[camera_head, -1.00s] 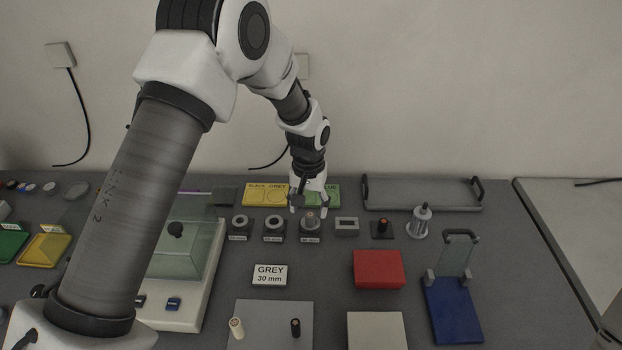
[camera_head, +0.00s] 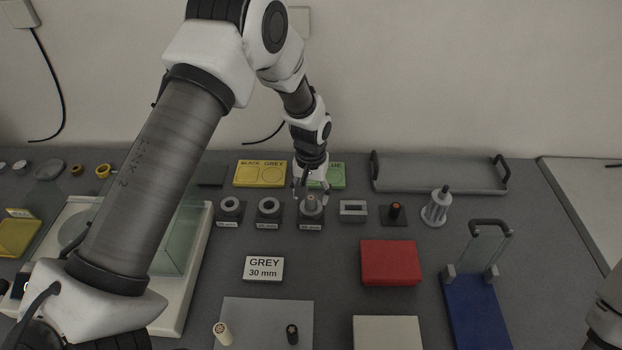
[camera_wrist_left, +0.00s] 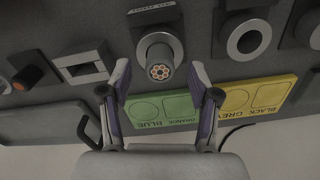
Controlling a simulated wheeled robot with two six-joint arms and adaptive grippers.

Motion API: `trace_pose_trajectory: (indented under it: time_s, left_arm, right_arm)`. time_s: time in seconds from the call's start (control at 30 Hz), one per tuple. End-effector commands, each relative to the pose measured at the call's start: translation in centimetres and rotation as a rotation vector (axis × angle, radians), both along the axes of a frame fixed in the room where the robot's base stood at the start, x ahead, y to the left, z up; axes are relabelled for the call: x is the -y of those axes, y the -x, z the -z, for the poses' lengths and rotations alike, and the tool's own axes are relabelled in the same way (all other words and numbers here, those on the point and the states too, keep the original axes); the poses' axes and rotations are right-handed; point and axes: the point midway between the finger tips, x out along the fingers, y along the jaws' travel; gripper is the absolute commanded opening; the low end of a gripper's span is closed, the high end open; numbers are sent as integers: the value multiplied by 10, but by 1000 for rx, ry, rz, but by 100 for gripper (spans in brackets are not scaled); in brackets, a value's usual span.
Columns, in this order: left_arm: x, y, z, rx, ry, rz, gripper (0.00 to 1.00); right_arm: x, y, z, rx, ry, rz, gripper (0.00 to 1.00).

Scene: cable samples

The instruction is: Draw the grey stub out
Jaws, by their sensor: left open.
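The grey stub (camera_head: 310,201) stands upright in the rightmost of the round dark sockets (camera_head: 311,222). In the left wrist view the stub (camera_wrist_left: 159,66) shows its end face with several copper cores, inside a light ring (camera_wrist_left: 172,41). My left gripper (camera_head: 311,194) is over this socket. In the left wrist view the left gripper (camera_wrist_left: 160,85) is open, its two fingers on either side of the stub's end and apart from it. My right gripper is not visible; only part of my right arm shows at the right edge.
Two empty round sockets (camera_head: 268,209) stand left of it, a square-holed block (camera_head: 353,210) and an orange-tipped piece (camera_head: 396,211) right. Yellow (camera_head: 260,183) and green labelled trays lie behind. A card (camera_head: 263,268) reads GREY 30 mm. A red block (camera_head: 389,262) sits in front.

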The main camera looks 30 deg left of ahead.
Motion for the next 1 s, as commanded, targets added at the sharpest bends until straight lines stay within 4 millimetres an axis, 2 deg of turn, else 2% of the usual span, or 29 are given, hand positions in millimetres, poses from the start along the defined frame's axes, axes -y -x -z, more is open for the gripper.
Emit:
trace_pose_trajectory:
  time_s: [0.1,0.2,0.43,0.47,0.6,0.63,0.7,0.73,0.8,0.83,1.0]
  left_arm:
    - [0,0,17,-2,0,0,62]
    - [0,0,25,-1,0,0,62]
    - [0,0,27,1,0,0,62]
    - [0,0,27,1,0,0,55]
    - [0,0,27,0,0,0,5]
    - [0,0,27,0,0,0,0]
    - [0,0,27,0,0,0,0]
    - [0,0,27,0,0,0,28]
    - [0,0,27,0,0,0,3]
    - [0,0,27,0,0,0,0]
    - [0,0,26,0,0,0,0]
  right_arm:
    - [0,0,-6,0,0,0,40]
    - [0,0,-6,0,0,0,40]
    - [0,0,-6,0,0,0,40]
    - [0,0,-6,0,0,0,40]
    - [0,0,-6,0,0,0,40]
    - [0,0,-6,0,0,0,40]
    - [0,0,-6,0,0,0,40]
    - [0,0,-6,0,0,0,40]
    - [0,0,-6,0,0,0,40]
    - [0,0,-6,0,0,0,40]
    - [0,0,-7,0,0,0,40]
